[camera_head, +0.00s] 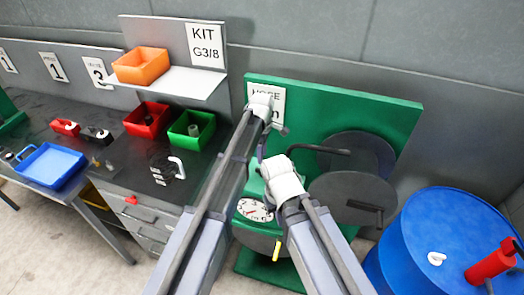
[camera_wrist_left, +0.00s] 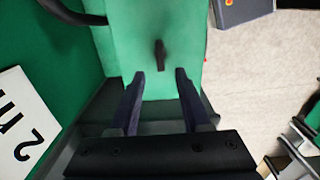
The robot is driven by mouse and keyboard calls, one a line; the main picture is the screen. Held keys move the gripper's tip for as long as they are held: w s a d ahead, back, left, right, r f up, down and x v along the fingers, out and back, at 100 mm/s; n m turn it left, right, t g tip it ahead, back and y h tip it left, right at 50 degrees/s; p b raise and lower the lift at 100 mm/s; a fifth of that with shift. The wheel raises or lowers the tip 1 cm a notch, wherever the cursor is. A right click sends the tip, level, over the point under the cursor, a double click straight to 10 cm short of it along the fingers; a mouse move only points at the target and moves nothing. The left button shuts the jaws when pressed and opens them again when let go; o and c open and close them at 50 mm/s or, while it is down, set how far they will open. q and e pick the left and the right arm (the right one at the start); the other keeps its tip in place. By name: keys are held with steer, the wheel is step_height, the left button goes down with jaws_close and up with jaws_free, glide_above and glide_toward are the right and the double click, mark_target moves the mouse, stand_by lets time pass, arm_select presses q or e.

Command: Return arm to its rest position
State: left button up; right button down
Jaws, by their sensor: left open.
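My left arm reaches up from the bottom of the head view to the green hose machine (camera_head: 383,102). My left gripper (camera_head: 262,148) is beside the "HOSE" label (camera_head: 277,104), partly hidden by the arm. In the left wrist view its two dark fingers (camera_wrist_left: 160,73) are apart, with nothing held between them. A small dark lever (camera_wrist_left: 160,55) on the green housing (camera_wrist_left: 122,42) shows just beyond the fingertips. My right arm also reaches up, to the right of the left one; its fingers are not visible.
Black discs (camera_head: 352,198) and a round dial (camera_head: 254,209) are on the green machine. A blue drum (camera_head: 440,240) with a red-handled tool (camera_head: 490,264) stands at right. At left, the dark bench holds red (camera_head: 147,119) and green (camera_head: 191,130) bins; an orange bin (camera_head: 141,65) is on the shelf above.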

arm_select(q)
steer(key=s+a+m, duration=0.7)
steer(key=s+a, duration=0.2)
steer(key=s, duration=0.2)
steer(key=s+a+m, duration=0.8)
steer(key=s+a, duration=0.1)
steer(key=s, duration=0.2)
steer(key=s+d+f+m+b, duration=0.1)
steer(key=s+d+f+b, duration=0.1)
steer(key=d+f+b, duration=0.3)
steer(key=s+d+f+m+y+b, duration=0.1)
steer(key=s+d+f+m+b, duration=0.1)
steer(key=d+f+b, duration=0.4)
step_height(320, 180, down, 6)
steer(key=s+b, duration=0.1)
steer(key=b, duration=0.4)
steer(key=shift+d+r+b, duration=0.15)
steer(key=shift+d+b, duration=0.15)
steer(key=shift+b, duration=0.1)
steer(key=shift+s, duration=0.1)
